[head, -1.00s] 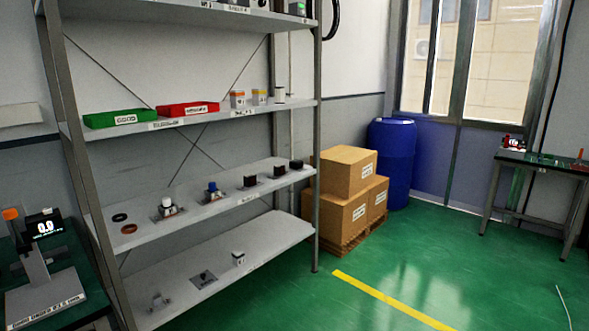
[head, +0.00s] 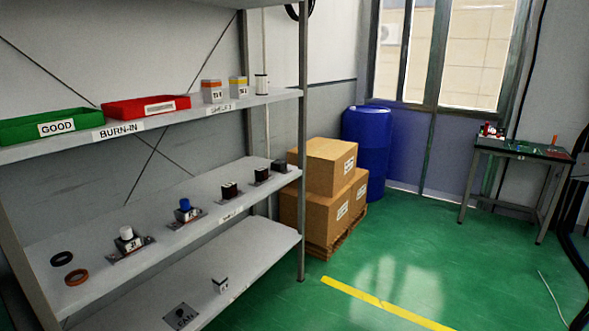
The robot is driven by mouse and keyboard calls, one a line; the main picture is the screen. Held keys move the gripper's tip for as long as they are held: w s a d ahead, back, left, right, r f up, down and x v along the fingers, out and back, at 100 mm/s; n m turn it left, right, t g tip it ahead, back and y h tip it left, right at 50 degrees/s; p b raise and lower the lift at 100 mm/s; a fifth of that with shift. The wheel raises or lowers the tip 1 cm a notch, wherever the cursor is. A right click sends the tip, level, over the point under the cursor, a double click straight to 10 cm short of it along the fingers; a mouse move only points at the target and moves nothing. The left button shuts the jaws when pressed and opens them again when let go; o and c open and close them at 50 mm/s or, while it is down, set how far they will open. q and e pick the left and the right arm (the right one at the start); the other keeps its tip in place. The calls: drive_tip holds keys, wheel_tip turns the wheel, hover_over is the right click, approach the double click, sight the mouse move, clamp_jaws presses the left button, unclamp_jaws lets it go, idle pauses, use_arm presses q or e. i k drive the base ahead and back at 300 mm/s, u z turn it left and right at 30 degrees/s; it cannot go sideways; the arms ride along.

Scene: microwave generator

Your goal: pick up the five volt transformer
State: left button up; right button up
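I cannot read a label that marks the five volt transformer. On the shelf with the trays stand a small grey block with an orange top (head: 211,92), a similar block with a yellow top (head: 238,89) and a white cylinder (head: 262,84); their labels are too small to read surely. On the shelf below are a white-topped part (head: 127,238), a blue-topped part (head: 185,209) and several dark blocks (head: 230,190) on plates. Neither of my grippers is in view.
A green GOOD tray (head: 57,127) and a red BURN-IN tray (head: 146,106) share the upper shelf. Cardboard boxes (head: 328,165) and a blue barrel (head: 367,145) stand right of the rack. A workbench (head: 520,150) is far right. The green floor (head: 420,250) between is clear.

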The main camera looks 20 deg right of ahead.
sight(229, 190)
drive_tip(key=z, duration=0.35)
drive_tip(key=i, duration=1.9)
drive_tip(key=u, duration=0.1)
